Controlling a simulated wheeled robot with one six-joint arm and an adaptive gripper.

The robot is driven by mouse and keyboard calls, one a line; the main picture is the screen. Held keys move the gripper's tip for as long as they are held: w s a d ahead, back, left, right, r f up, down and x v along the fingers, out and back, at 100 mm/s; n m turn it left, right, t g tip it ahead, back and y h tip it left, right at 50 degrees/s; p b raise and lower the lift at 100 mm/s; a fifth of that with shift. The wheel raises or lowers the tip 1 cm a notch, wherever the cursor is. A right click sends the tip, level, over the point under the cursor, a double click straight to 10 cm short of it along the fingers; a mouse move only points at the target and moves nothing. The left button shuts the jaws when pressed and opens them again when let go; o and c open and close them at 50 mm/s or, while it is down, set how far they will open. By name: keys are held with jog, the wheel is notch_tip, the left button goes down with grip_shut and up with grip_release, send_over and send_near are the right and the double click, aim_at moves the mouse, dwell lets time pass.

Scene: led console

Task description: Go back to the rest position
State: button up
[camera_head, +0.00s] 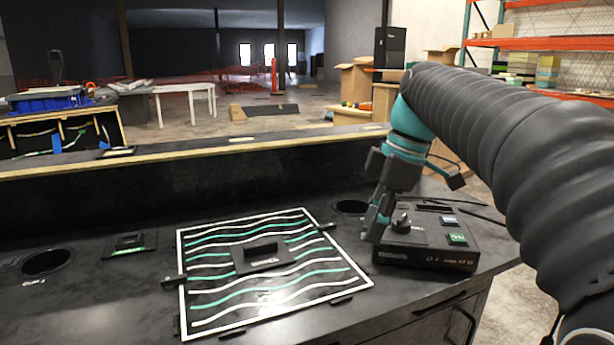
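My gripper (376,222) hangs at the end of my arm, pointing down at the left edge of a black console box (428,258) on the dark counter. The console has a dark knob (402,221) and a green-lit button (457,239) on its top. A paler button (449,221) sits behind the green one. The fingertips are close to the knob, on its left. I cannot tell whether they touch the box. The fingers overlap in this view, so their opening is unclear. I see nothing held between them.
A white-bordered panel (326,292) with wavy white and teal lines and a black handle (260,250) lies left of the console. Round holes (46,262) and a small black device (130,243) are on the counter (75,305). A raised wooden-edged ledge (240,144) runs behind.

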jog(key=s+d+f+m+t+h, duration=0.1)
jog(key=s+d+f+m+t, duration=0.1)
jog(key=s+f+m, duration=0.6)
jog(key=s+d+f+m+t+h, duration=0.2)
jog(key=s+f+m+t, duration=0.1)
jog(key=s+f+m, duration=0.5)
jog(key=shift+s+d+f+m+t, duration=0.3)
jog(key=shift+s+f+m, duration=0.1)
jog(key=shift+s+f, duration=0.35)
jog(key=shift+a, duration=0.15)
